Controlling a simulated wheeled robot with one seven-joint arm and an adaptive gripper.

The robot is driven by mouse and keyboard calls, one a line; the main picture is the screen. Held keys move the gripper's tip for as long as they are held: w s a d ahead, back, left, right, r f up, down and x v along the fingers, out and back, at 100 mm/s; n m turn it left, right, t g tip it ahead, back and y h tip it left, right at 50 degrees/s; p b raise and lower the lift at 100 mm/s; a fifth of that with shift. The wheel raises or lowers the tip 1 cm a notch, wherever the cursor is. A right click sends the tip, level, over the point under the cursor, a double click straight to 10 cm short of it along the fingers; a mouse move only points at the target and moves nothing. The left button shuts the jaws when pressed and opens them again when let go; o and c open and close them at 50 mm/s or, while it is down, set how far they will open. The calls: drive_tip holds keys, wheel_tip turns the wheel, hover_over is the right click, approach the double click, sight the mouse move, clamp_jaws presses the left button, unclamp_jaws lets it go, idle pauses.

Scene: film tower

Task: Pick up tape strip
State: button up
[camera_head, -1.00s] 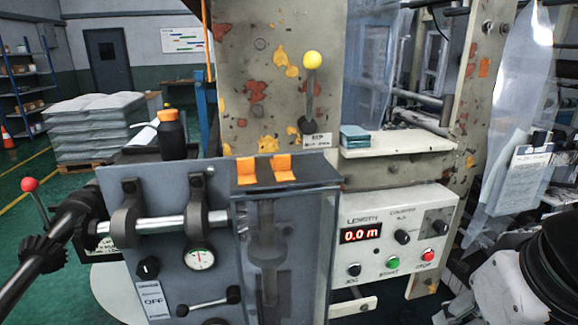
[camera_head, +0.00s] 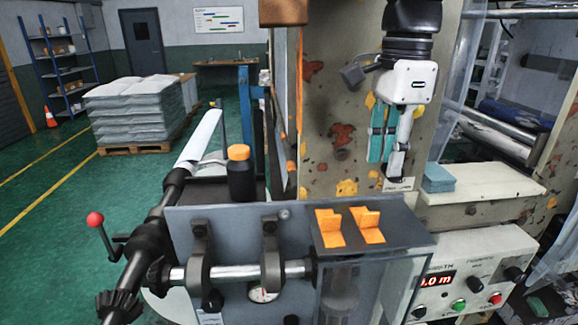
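Two orange tape strips lie on the flat grey top of the machine box, the left strip (camera_head: 328,238) and the right strip (camera_head: 370,234), each with a bent-up tab. They are side by side with a small gap. My gripper (camera_head: 390,160) hangs down above and behind the strips, in front of the stained metal post (camera_head: 345,140). Teal parts show at its fingers; I cannot tell whether these are pads or something held. The finger opening is not clear from this angle. Neither strip is touched.
A black bottle with an orange cap (camera_head: 240,175) stands left of the strips. A shaft in clamps (camera_head: 235,270) runs along the front. A teal stack (camera_head: 437,178) sits on the white shelf (camera_head: 485,185) at right, above the control panel (camera_head: 465,280).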

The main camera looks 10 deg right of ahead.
hover_over(377, 212)
drive_tip(key=f+p, duration=0.1)
drive_tip(key=f, duration=0.5)
drive_tip(key=shift+a+f, duration=0.2)
drive_tip(key=shift+d+f+p, duration=0.2)
drive_tip(key=shift+f+p, duration=0.4)
drive_tip(key=shift+f, duration=2.15)
clamp_jaws()
